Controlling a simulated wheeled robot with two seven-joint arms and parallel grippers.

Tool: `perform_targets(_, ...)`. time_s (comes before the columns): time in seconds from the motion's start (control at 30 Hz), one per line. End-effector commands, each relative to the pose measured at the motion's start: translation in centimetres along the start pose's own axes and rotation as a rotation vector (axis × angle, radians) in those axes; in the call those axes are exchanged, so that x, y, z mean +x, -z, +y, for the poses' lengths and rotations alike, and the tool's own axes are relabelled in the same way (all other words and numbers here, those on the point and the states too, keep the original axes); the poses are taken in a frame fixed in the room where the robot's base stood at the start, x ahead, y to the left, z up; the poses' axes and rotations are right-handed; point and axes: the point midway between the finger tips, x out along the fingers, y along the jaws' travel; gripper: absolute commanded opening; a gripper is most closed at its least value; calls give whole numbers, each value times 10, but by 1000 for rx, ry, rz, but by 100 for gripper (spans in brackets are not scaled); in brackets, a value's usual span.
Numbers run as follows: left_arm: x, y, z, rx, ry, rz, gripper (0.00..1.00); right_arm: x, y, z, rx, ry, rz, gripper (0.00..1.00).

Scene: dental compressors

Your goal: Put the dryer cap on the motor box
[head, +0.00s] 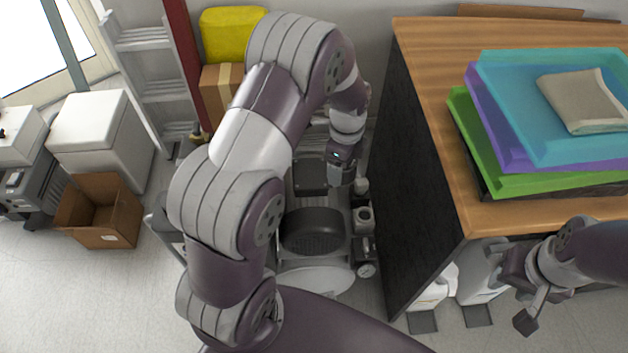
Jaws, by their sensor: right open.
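The compressor (318,278) stands on the floor beside the desk, with a dark round drum-like part (312,232) on it. A dark, flat-topped box (309,175) behind that part looks like the motor box. Small pale cylindrical fittings (363,215) stand on its right side; I cannot tell whether one is the dryer cap. My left gripper (341,177) points down just right of the dark box. Its fingertips are small and partly hidden, so its opening and any held thing are unclear. My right gripper (512,288) is open and empty, in front of the desk.
The wooden desk (425,60) has a dark side panel close to the compressor's right. Stacked coloured trays (490,165) with a beige pouch (583,100) lie on it. White bottles (432,290) stand below. An open cardboard box (100,212) and ladder (150,70) are left; the left-front floor is clear.

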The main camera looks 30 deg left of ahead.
Motion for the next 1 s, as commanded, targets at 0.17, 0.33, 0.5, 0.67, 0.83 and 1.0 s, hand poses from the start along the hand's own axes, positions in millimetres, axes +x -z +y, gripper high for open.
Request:
perform_targets(0.17,17,-7,1,221,1,0,41,14,-2,0,0,0,1,43)
perform_targets(0.33,45,-48,-16,235,-1,0,41,20,-2,0,0,0,1,43)
perform_targets(0.5,71,-89,-36,236,1,0,41,26,-3,0,0,0,1,43)
perform_targets(0.67,82,-106,-44,237,1,0,41,27,-3,0,0,0,1,43)
perform_targets(0.83,106,-107,-44,238,-2,1,41,32,-4,0,0,0,1,43)
perform_targets(1.0,122,-107,-45,238,2,-1,41,34,-4,0,0,0,1,43)
